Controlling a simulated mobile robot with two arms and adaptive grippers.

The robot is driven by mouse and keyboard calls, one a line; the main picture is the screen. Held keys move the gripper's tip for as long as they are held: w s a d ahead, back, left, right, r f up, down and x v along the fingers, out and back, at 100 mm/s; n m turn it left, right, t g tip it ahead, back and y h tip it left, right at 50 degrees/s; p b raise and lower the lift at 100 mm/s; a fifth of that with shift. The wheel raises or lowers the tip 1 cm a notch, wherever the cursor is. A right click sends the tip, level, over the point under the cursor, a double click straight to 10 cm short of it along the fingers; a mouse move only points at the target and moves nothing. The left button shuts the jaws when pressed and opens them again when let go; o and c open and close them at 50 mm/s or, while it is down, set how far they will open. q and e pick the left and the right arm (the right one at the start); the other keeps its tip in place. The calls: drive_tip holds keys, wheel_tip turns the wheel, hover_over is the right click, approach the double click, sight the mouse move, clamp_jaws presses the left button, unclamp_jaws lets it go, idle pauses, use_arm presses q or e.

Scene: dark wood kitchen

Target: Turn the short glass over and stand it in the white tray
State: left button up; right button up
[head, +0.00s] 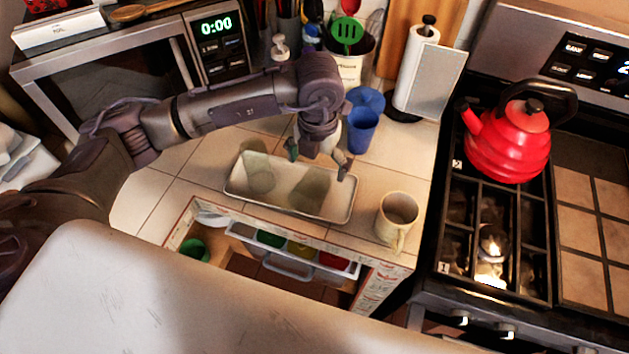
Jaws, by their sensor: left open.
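The white tray (340,204) lies on the tiled counter in the middle of the head view. Two greenish see-through glasses show in it: one glass (259,175) in the left part, rising past the back rim, and another glass (311,190) right of the middle. I cannot tell for sure which is the short glass, or which way up each stands. My left gripper (318,160) points down over the tray's back right part, above the right glass. Its fingers are spread with nothing seen between them. My right gripper is not in view.
A beige mug (397,218) stands right of the tray, near the counter edge. Blue cups (362,130) stand behind my left gripper. A paper towel holder (417,75), a microwave (120,80) and a red kettle (508,140) on the stove surround the counter. An open drawer (290,268) lies below.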

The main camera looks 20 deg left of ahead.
sight(314, 178)
use_arm(q)
drive_tip(key=shift+f, duration=0.95)
drive_tip(key=shift+s+a+f+p, duration=0.1)
drive_tip(key=shift+f+p, duration=0.45)
drive_tip(key=shift+p, duration=0.1)
drive_tip(key=f+p, duration=0.1)
drive_tip(key=f, duration=0.2)
drive_tip(key=shift+a+f+p, duration=0.2)
drive_tip(key=shift+f+p, duration=0.1)
drive_tip(key=shift+p, duration=0.05)
drive_tip(key=shift+f, duration=0.4)
drive_tip(key=shift+c, duration=0.3)
drive_tip(key=c, duration=1.1)
drive_tip(key=shift+r, duration=0.1)
drive_tip(key=c, duration=0.3)
